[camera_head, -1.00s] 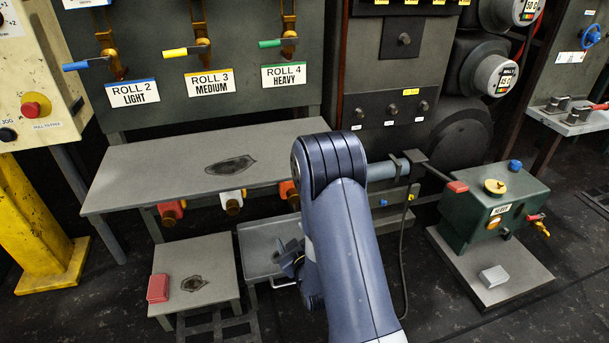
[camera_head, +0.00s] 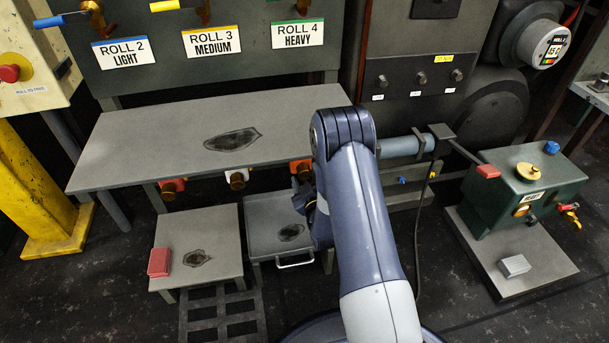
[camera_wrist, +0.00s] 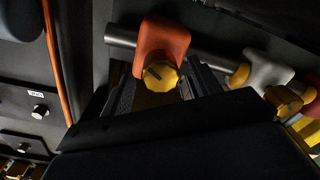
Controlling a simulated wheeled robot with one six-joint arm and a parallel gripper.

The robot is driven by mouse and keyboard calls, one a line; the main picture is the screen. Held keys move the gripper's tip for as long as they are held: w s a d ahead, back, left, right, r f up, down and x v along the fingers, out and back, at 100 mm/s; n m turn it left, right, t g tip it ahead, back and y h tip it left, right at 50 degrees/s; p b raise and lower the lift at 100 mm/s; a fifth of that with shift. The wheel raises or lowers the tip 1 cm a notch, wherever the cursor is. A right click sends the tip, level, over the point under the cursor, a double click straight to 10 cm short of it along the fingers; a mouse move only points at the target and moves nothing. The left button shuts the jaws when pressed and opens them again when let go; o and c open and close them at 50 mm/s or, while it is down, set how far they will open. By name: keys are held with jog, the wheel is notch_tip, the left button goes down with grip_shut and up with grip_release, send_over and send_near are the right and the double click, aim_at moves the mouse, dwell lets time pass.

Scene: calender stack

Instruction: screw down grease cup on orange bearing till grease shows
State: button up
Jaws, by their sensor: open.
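The orange bearing (camera_head: 299,165) hangs under the long shelf, just left of my arm, in the head view. It also shows at the top of the wrist view (camera_wrist: 163,38), on a grey shaft. Its yellow grease cup (camera_wrist: 160,76) has a dark mark on its face. My gripper (camera_wrist: 163,86) is open, with one dark finger on each side of the cup. I cannot tell whether the fingers touch it. In the head view my gripper (camera_head: 305,194) is just below the orange bearing, partly hidden by my arm. No grease is distinguishable at the bearing.
A white bearing (camera_head: 238,174) and a red bearing (camera_head: 170,186) hang left along the shelf (camera_head: 150,150). Low stands (camera_head: 222,225) are below, one bearing a red block (camera_head: 159,262). A green box (camera_head: 485,200) with a yellow cap stands right. Dark floor is open in front.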

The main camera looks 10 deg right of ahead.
jog(key=shift+w, duration=1.1)
jog(key=c, duration=1)
jog(key=shift+m, duration=0.3)
jog(key=m, duration=0.3)
jog(key=shift+m, duration=2.1)
